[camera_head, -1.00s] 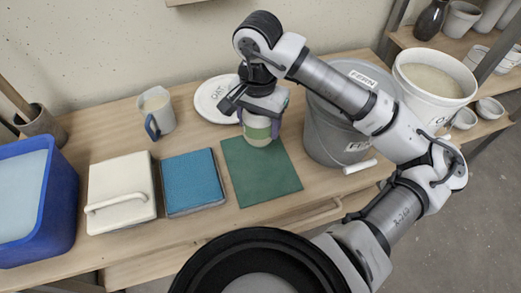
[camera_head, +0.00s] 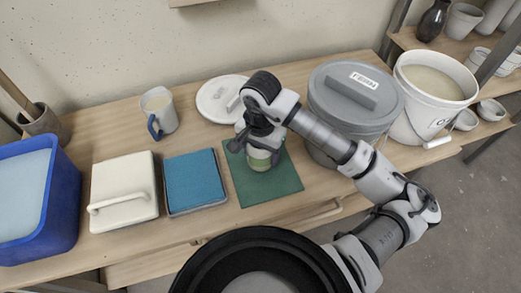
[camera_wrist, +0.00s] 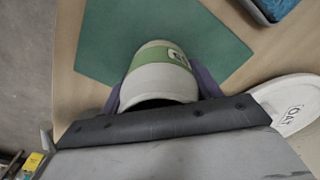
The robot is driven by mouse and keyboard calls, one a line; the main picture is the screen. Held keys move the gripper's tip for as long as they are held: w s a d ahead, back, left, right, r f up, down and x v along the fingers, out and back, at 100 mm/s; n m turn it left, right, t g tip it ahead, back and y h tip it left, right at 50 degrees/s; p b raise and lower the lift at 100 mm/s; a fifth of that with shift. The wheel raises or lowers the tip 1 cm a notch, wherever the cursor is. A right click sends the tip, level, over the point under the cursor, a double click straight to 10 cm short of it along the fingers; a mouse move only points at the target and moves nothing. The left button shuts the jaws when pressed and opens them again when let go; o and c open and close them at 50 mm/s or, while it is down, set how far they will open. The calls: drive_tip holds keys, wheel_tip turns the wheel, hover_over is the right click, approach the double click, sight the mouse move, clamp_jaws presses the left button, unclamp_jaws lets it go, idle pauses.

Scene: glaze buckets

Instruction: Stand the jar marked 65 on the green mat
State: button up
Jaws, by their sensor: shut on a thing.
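My gripper (camera_head: 258,148) is shut on a pale grey jar (camera_head: 259,163) with a green band. In the wrist view the jar (camera_wrist: 160,82) sits between my two fingers, and a small label shows on its band, too cut off to read surely. The green mat (camera_head: 270,190) lies flat on the table, and the jar is over its far part. The mat (camera_wrist: 108,40) also shows beyond the jar in the wrist view. The jar looks about upright. My gripper hides its upper part, and I cannot tell whether its base touches the mat.
A blue tile in a tray (camera_head: 194,180) lies left of the mat, beside a white lid with a handle (camera_head: 124,190). A white round lid (camera_head: 215,98) marked OAT lies behind. A grey lidded bucket (camera_head: 325,112) stands close right. A mug (camera_head: 158,108) stands back left.

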drive_tip(key=shift+f+b, duration=0.15)
drive_tip(key=shift+b, duration=0.15)
drive_tip(key=o, duration=1.2)
wheel_tip(320, 180, up, 12)
drive_tip(key=shift+r+b, duration=0.2)
drive_tip(key=shift+b, duration=0.1)
